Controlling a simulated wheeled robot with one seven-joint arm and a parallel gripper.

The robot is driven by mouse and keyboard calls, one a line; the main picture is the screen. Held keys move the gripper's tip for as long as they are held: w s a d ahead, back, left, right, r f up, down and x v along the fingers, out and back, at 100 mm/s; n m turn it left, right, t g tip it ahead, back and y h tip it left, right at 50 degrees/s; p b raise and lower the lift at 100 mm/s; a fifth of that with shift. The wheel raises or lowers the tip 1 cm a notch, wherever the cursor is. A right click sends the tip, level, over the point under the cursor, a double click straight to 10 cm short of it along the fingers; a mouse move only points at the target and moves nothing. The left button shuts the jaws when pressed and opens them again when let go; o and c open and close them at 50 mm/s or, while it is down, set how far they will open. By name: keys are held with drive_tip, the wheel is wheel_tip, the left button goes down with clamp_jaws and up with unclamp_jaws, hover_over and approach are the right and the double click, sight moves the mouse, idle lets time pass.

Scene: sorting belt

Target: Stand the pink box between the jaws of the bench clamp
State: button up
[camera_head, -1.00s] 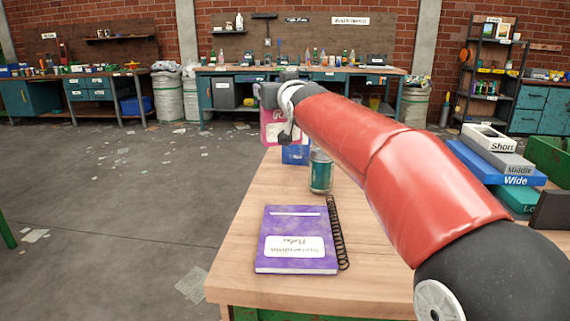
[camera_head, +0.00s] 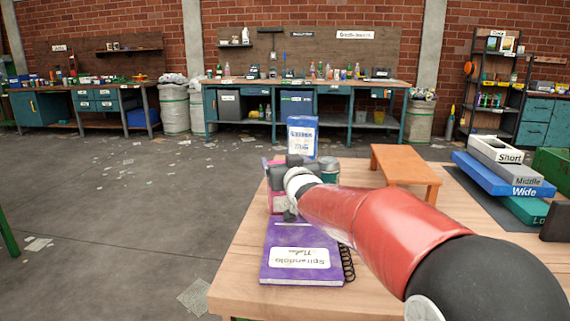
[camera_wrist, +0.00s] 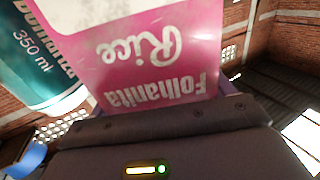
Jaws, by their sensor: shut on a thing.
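The pink box (camera_head: 281,203) is in my gripper (camera_head: 280,178), above or just behind the purple notebook; the gripper and wrist hide part of it. In the wrist view the pink box (camera_wrist: 155,50) fills the upper middle, its "Folhanita Rice" print upside down. My gripper (camera_wrist: 165,118) is shut on it there, though the fingertips are not clearly seen. Whether the box touches the table is unclear. I cannot make out the bench clamp in either view.
A purple notebook (camera_head: 300,255) lies near the table's front. A teal can (camera_head: 329,170) and a blue-and-white box (camera_head: 302,138) stand behind my gripper. An orange stand (camera_head: 404,163) is at the back right. Labelled blocks (camera_head: 505,180) are stacked at the right.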

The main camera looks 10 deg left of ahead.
drive_tip(key=shift+f, duration=0.15)
drive_tip(key=o, duration=1.2)
